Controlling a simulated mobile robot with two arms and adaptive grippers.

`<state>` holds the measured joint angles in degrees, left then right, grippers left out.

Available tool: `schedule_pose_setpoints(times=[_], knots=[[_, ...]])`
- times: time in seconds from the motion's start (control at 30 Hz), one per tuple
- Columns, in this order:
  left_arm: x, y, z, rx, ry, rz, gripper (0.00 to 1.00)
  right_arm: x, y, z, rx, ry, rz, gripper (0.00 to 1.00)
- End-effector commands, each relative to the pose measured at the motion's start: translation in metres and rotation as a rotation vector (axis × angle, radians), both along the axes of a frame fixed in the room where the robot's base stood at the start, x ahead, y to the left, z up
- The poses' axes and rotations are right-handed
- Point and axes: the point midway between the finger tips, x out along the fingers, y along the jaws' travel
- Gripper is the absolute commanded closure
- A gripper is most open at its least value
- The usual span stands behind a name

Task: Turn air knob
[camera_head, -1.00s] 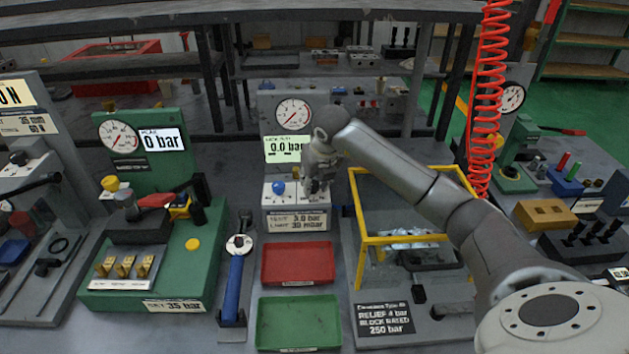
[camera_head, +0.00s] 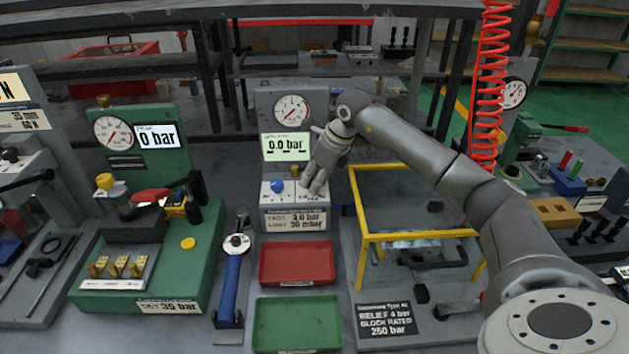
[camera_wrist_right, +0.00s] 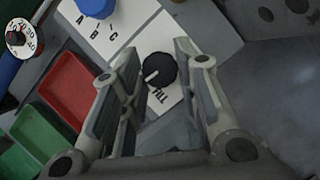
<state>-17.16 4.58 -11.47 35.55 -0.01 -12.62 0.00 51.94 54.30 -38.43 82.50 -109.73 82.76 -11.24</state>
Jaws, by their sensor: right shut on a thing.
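The grey test unit (camera_head: 292,221) stands at the middle of the bench, with a sloping white panel on top. A blue knob (camera_head: 278,186) is on the panel's left; it also shows in the right wrist view (camera_wrist_right: 97,6) beside the letters A, B, C. My right gripper (camera_head: 315,188) is at the panel's right side. In the right wrist view its fingers (camera_wrist_right: 161,62) stand on either side of a black round knob (camera_wrist_right: 160,69) with a white pointer mark, and are shut on it. The fingers hide this knob in the head view. My left gripper is not in view.
Behind the panel are a display (camera_head: 286,147) reading 0.0 bar and a dial gauge (camera_head: 291,109). A red tray (camera_head: 297,281) and a green tray (camera_head: 298,347) lie in front. A yellow frame (camera_head: 364,250) stands to the right, below my right arm. A blue-handled tool (camera_head: 231,290) lies left.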

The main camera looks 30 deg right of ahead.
Motion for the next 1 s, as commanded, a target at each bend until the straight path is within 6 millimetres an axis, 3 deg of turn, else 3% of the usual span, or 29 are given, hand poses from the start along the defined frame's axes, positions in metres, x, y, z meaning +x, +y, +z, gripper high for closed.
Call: schedule_pose_setpoints(times=[0.6, 1.0], knots=[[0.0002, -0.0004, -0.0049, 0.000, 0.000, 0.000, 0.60, 0.0047, -0.0038, 0.0013, 0.000, -0.003, 0.573, 0.94], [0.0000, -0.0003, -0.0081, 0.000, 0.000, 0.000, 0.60, 0.0062, -0.0047, 0.0012, -0.001, -0.003, 0.828, 0.94]])
